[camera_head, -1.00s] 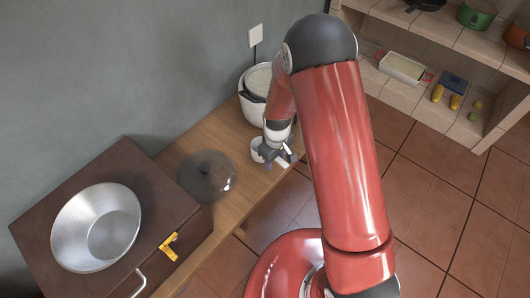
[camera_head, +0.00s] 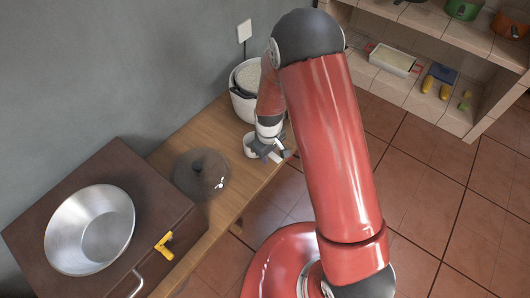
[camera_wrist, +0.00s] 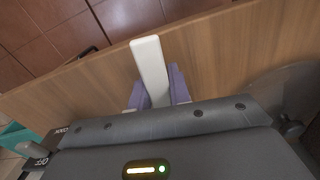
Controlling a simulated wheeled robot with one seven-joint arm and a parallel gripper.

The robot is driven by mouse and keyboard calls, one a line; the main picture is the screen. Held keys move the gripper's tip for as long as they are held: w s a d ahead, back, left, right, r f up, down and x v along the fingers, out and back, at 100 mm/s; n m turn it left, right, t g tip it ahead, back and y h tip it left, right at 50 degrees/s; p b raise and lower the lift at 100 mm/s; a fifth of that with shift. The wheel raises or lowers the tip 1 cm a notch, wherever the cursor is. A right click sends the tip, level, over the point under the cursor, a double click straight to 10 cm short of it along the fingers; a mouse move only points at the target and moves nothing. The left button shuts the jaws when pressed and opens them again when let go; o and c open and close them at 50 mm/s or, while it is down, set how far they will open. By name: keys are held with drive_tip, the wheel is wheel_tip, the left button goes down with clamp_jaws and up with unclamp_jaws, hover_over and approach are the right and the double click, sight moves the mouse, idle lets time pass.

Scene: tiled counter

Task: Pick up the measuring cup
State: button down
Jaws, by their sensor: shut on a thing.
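The white measuring cup (camera_head: 249,146) is at my gripper over the wooden counter, with its bowl showing to the left of the jaws in the head view. My gripper (camera_head: 274,152) is shut on its handle. In the wrist view the flat white handle (camera_wrist: 149,62) sticks out between the two purple fingers (camera_wrist: 153,94) of my gripper. The cup's bowl is hidden in the wrist view. I cannot tell whether the cup touches the counter or hangs just above it.
A glass lid (camera_head: 202,174) lies on the wooden counter (camera_head: 232,190) left of the cup. A white pot (camera_head: 240,108) stands behind it by the wall. A brown box (camera_head: 140,176) holds a metal bowl (camera_head: 62,232). Shelves with cookware (camera_head: 442,55) stand at the right.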

wheel_tip(320, 180, up, 20)
drive_tip(key=p, duration=0.1)
drive_tip(key=shift+p, duration=0.35)
drive_tip(key=shift+f, duration=0.15)
drive_tip(key=c, duration=1.9)
unclamp_jaws()
clamp_jaws()
